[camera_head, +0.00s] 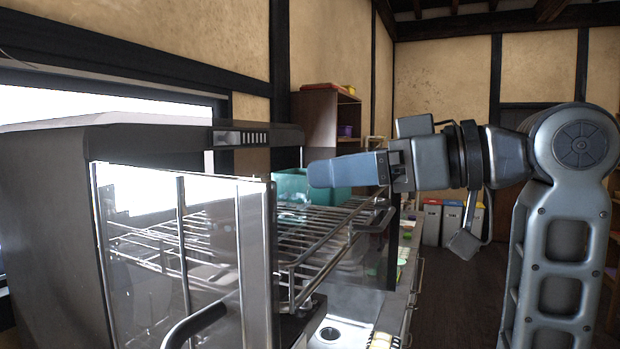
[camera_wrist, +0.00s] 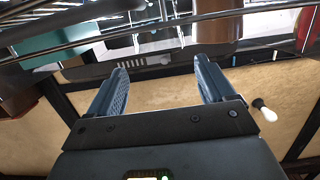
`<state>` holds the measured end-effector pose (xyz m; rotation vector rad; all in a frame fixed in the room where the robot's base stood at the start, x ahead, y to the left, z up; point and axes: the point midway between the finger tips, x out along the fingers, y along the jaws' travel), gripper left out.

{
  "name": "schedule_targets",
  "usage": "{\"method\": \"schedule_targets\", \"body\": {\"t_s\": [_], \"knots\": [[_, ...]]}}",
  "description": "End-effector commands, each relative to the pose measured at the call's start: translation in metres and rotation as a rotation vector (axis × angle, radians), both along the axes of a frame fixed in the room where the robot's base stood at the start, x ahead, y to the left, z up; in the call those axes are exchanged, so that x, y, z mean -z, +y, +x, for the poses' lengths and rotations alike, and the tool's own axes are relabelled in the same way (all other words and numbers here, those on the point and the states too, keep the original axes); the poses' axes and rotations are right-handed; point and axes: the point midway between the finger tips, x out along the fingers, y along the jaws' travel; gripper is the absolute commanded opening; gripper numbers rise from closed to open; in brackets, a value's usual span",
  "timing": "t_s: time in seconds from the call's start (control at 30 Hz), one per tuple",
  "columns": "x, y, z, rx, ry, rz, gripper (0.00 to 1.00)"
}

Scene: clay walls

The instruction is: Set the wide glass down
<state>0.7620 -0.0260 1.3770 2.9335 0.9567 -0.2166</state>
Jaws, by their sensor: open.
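A clear glass shape, which looks like the wide glass (camera_head: 292,211), stands on the pulled-out wire rack (camera_head: 318,237) in the head view. It sits just below and left of my fingertips and is hard to make out against the wires. My gripper (camera_head: 318,174) points left above the rack. In the wrist view my gripper (camera_wrist: 160,72) has its two blue fingers apart with nothing between them. Clear glassy shapes (camera_wrist: 155,38) show beyond the fingertips by the rack wires, and I cannot tell which is the wide glass.
A teal box (camera_head: 291,184) stands behind the rack, partly hidden by my fingers. The dark cabinet (camera_head: 45,215) with a glass door (camera_head: 165,265) takes up the left. A shelf (camera_head: 321,118) stands behind. Several bins (camera_head: 432,223) stand farther right, with open floor before them.

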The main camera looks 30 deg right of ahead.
Motion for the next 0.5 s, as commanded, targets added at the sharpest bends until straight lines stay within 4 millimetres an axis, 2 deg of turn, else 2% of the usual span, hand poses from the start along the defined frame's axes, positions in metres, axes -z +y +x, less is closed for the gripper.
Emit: {"method": "schedule_targets", "body": {"t_s": [0.2,0.5], "knots": [[-0.005,-0.022,-0.029,0.002,-0.001,0.000,0.83],[-0.008,-0.030,-0.042,-0.001,0.000,0.000,0.83]]}}
